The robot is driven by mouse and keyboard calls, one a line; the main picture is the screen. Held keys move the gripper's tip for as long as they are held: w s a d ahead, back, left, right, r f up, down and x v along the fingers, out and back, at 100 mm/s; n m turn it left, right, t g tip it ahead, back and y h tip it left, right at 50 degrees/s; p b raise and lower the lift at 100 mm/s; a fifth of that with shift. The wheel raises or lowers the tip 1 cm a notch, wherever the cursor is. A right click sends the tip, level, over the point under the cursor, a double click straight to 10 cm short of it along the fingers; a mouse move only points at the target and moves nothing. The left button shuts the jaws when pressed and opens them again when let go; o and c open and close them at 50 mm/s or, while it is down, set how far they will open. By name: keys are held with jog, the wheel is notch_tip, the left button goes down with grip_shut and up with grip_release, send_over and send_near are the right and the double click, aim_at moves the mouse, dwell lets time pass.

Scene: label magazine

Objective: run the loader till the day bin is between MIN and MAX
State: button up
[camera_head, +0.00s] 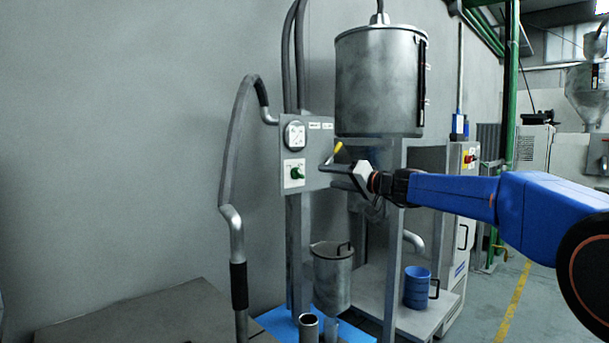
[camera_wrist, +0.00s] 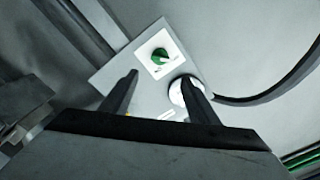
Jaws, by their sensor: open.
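The day bin (camera_head: 375,85) is a large grey metal cylinder high on a frame. A dark vertical strip (camera_head: 421,85) with small unreadable marks runs down its right side; no level can be read. A grey control panel (camera_head: 310,150) left of it carries a round white gauge (camera_head: 295,134), a green knob (camera_head: 297,173) on a white plate and a yellow-handled lever (camera_head: 335,150). My gripper (camera_head: 345,172) is open and empty at the panel's right edge. In the wrist view, the green knob (camera_wrist: 160,56) shows beyond my fingertips (camera_wrist: 159,78); the right finger partly covers the gauge (camera_wrist: 177,92).
A metal bucket (camera_head: 332,278) with a dark handle hangs or stands below the panel. A blue mug-like container (camera_head: 417,288) stands on a low shelf. A bent grey pipe (camera_head: 233,200) rises left of the panel. Open floor (camera_head: 515,305) lies at the right.

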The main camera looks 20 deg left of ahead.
aim_at(302, 176)
jog(key=x, duration=1.3)
jog(key=c, duration=1)
jog(key=shift+c, duration=0.2)
jog(key=shift+m, duration=0.4)
jog(key=shift+f+m, duration=0.15)
jog(key=shift+m, duration=2.7)
jog(key=shift+f+m, duration=0.15)
jog(key=shift+m, duration=2.75)
jog(key=shift+f+m, duration=0.15)
jog(key=shift+m, duration=2.7)
